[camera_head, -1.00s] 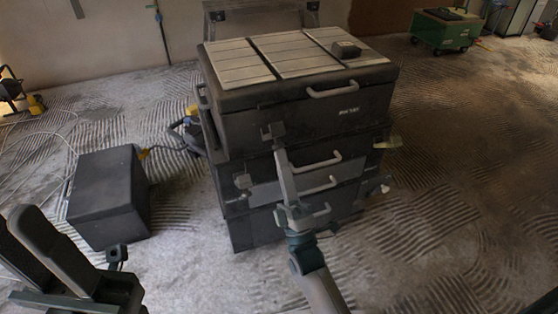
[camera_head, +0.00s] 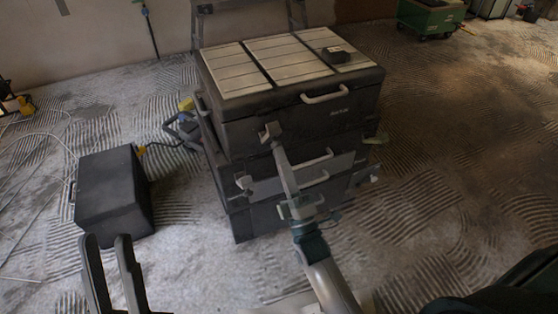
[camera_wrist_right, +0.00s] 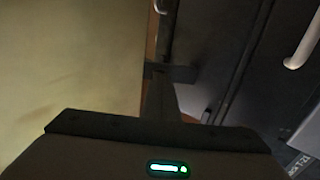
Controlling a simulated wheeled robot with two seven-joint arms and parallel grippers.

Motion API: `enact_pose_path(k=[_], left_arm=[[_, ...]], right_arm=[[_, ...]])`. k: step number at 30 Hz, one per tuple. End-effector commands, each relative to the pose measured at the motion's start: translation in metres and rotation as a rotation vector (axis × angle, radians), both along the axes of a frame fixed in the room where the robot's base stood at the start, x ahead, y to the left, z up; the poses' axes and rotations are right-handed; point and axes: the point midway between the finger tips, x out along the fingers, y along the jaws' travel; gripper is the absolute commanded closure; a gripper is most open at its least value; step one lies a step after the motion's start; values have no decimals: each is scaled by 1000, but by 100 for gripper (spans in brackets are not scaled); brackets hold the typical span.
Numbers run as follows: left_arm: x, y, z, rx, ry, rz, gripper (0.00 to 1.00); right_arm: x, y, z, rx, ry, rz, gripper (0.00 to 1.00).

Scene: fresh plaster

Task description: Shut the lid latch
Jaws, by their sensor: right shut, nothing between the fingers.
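A dark stacked toolbox (camera_head: 235,133) stands on the floor, its slatted lid (camera_head: 270,62) lying down on the top box. A small grey latch (camera_head: 270,131) is on the upper front, left of the pale front handle (camera_head: 325,95). My right gripper (camera_head: 276,148) is shut and empty, its fingertips right at the latch; whether they touch it I cannot tell. In the right wrist view the shut fingers (camera_wrist_right: 160,95) point up to a dark crosspiece, probably the latch, beside the dark box front. My left gripper (camera_head: 106,238) is open and empty, at lower left, away from the stack.
A dark case (camera_head: 105,190) stands on the floor left of the stack. Pale hoses or cables (camera_head: 35,170) lie at far left. A green wheeled cart (camera_head: 428,18) is at the back right. The ridged floor right of the stack is clear.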

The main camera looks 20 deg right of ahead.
Motion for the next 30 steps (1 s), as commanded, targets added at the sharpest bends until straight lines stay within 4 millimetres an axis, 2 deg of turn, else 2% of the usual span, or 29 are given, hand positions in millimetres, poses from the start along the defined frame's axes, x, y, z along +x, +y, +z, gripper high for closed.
enact_pose_path(k=[15, 24, 30], left_arm=[[-1, -41, -66, 108, 432, -74, 71], [33, -39, -127, 227, 783, -71, 71], [39, -32, -172, 297, 1022, -72, 71]], right_arm=[[1, -3, 12, -3, 80, 0, 100], [1, -4, 16, -4, 124, -1, 100], [2, -4, 20, -5, 155, -1, 100]])
